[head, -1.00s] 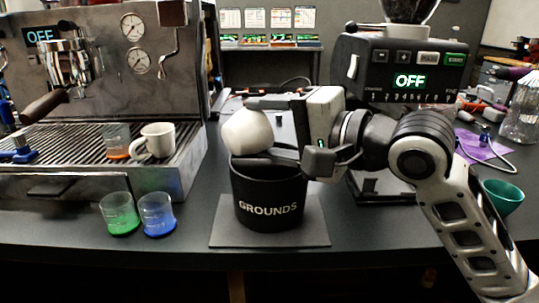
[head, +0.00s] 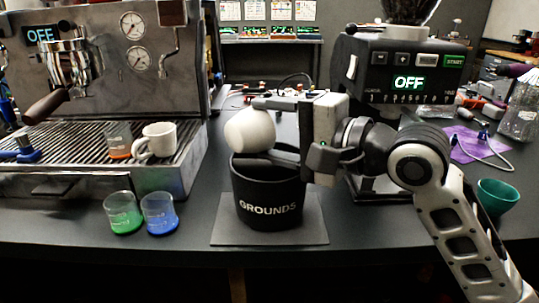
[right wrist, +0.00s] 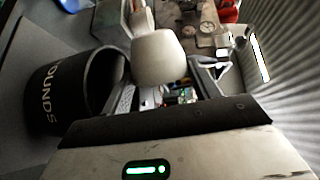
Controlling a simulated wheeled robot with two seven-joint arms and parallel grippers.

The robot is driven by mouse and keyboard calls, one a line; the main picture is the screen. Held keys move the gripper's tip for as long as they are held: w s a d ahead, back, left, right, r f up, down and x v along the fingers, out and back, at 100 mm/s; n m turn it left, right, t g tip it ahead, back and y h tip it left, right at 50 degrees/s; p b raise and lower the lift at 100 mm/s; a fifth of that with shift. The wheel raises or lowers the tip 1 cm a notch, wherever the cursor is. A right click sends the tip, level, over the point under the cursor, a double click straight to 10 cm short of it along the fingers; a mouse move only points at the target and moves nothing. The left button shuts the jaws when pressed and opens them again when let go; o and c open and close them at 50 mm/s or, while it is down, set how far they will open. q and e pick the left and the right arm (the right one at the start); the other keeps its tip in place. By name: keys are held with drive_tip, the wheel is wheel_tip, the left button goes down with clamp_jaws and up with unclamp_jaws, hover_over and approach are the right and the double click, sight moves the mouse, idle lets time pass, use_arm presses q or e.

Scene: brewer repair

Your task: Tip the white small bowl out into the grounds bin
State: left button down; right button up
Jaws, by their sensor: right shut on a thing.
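The white small bowl (head: 250,131) is held tilted just above the rim of the black grounds bin (head: 268,208). Its rounded outside faces me, and I cannot see its opening or any contents. My right gripper (head: 268,132) reaches in from the right and is shut on the bowl, one finger above and one below. In the right wrist view the bowl (right wrist: 160,58) sits at the finger ends, beside the bin (right wrist: 72,88). The inside of the bin is mostly hidden. My left gripper is not in view.
The bin stands on a dark mat (head: 228,230). A green cup (head: 123,213) and a blue cup (head: 159,214) stand left of it. The espresso machine (head: 95,90) with a white mug (head: 158,141) is at left. The grinder (head: 405,75) is behind my arm; a teal bowl (head: 497,196) is at right.

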use_arm(q)
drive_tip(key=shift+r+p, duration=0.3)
drive_tip(key=shift+p, duration=0.05)
use_arm(e)
drive_tip(key=shift+d+r, duration=0.1)
drive_tip(key=shift+r, duration=0.1)
use_arm(q)
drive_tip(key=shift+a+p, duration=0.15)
drive_tip(key=shift+p, duration=0.35)
use_arm(e)
drive_tip(key=shift+w+r+m, duration=0.1)
drive_tip(key=shift+r+m, duration=0.1)
drive_tip(key=shift+m, duration=0.3)
use_arm(q)
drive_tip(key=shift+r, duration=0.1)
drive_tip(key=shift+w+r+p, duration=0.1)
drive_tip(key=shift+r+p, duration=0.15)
drive_tip(key=shift+p, duration=0.2)
use_arm(e)
drive_tip(key=shift+d+r, duration=0.1)
drive_tip(key=shift+r, duration=0.1)
use_arm(q)
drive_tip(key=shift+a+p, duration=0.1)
drive_tip(key=shift+p, duration=0.25)
use_arm(e)
drive_tip(key=shift+w+r+m+y, duration=0.1)
drive_tip(key=shift+r+m+y, duration=0.05)
drive_tip(key=shift+m+y, duration=0.2)
